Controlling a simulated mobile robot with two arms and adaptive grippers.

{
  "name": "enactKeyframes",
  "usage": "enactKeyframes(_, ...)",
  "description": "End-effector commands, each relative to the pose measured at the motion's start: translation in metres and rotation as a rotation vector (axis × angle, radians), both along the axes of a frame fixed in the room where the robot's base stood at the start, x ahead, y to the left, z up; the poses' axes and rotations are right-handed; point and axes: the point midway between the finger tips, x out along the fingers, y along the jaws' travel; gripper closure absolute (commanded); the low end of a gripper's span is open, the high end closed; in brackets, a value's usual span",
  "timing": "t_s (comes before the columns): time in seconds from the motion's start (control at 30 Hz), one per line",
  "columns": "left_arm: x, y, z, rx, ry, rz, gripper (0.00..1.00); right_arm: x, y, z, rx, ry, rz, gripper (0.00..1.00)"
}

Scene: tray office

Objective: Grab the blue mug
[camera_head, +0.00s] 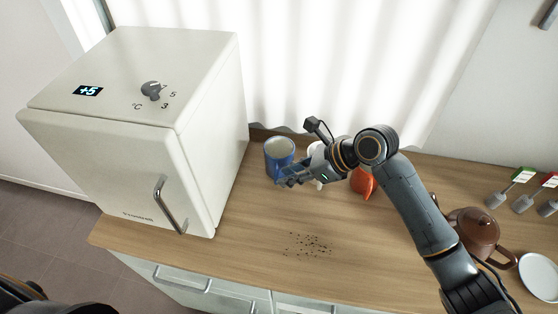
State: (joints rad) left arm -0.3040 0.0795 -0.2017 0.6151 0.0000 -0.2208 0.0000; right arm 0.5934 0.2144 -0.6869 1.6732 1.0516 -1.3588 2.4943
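The blue mug (270,160) stands upright at the back of the wooden counter, just right of the small white fridge. Its pale inside shows from above. My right gripper (284,181) is at the mug's front right side and overlaps its lower part in the picture. I cannot tell whether the fingers touch the mug, or whether they are open or shut. No handle can be made out. My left gripper is not in view; only a dark part of mine shows at the bottom left.
The white fridge (130,160) stands close on the left. A white item (316,150) and an orange-red item (369,192) are partly hidden by my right arm. A brown teapot (478,230) and white plate (540,275) are at right. Dark specks (308,244) lie on the counter (225,262).

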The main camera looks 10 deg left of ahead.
Motion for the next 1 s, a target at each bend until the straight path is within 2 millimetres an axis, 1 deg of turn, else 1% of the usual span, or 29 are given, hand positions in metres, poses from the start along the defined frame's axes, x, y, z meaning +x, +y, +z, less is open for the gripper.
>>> enactKeyframes(0.1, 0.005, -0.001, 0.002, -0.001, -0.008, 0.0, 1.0, 0.001, 0.007, -0.006, 0.001, 0.001, -0.001, 0.79)
enactKeyframes(0.2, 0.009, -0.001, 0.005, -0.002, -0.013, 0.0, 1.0, 0.002, 0.017, -0.017, -0.001, 0.001, 0.001, 0.79)
enactKeyframes(0.3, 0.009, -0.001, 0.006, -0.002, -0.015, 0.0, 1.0, 0.003, 0.027, -0.028, 0.0, 0.001, 0.0, 0.79)
enactKeyframes(0.4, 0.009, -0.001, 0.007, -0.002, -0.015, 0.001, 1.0, 0.004, 0.034, -0.036, -0.001, 0.001, -0.001, 0.79)
enactKeyframes(0.67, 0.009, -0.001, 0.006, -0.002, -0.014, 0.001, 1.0, 0.004, 0.036, -0.038, 0.0, -0.002, -0.001, 0.79)
enactKeyframes(0.7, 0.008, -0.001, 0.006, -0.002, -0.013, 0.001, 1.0, 0.004, 0.036, -0.038, 0.0, -0.002, -0.001, 0.83)
enactKeyframes(0.8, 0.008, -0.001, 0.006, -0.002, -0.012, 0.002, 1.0, 0.004, 0.036, -0.038, 0.0, -0.002, -0.001, 1.0)
enactKeyframes(1.0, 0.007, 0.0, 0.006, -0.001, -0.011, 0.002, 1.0, 0.004, 0.036, -0.038, 0.0, -0.002, -0.001, 1.0)
